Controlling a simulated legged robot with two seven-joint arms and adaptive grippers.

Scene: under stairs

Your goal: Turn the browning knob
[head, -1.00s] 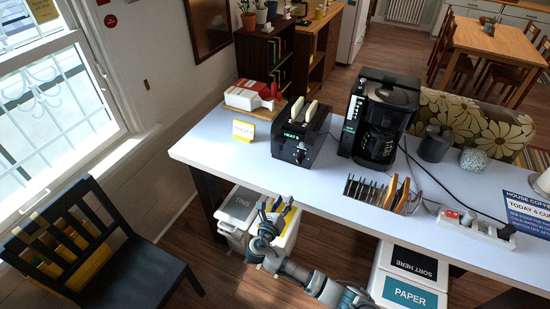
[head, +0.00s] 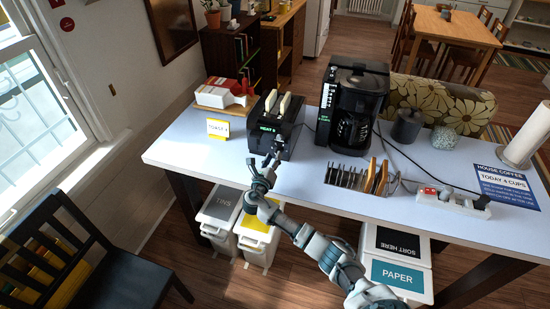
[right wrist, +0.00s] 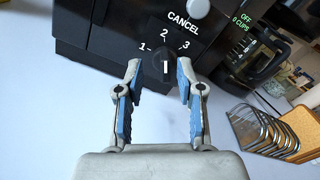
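The black toaster (head: 270,134) stands on the white table with two bread slices in its slots and a green lit display. In the right wrist view its dark browning knob (right wrist: 166,67) with a white line sits below the numbers 1, 2, 3 and the white CANCEL button (right wrist: 197,8). My right gripper (right wrist: 159,68) is open, its blue-padded fingertips at either side of the knob; I cannot tell whether they touch it. In the head view the right gripper (head: 269,160) is at the toaster's front. My left gripper is not in view.
A coffee maker (head: 355,105) stands right of the toaster, with a toast rack (head: 345,176) in front of it. A yellow-edged card (head: 218,129) stands to the left. A power strip (head: 450,202) lies at right. Bins (head: 220,212) stand below the table edge.

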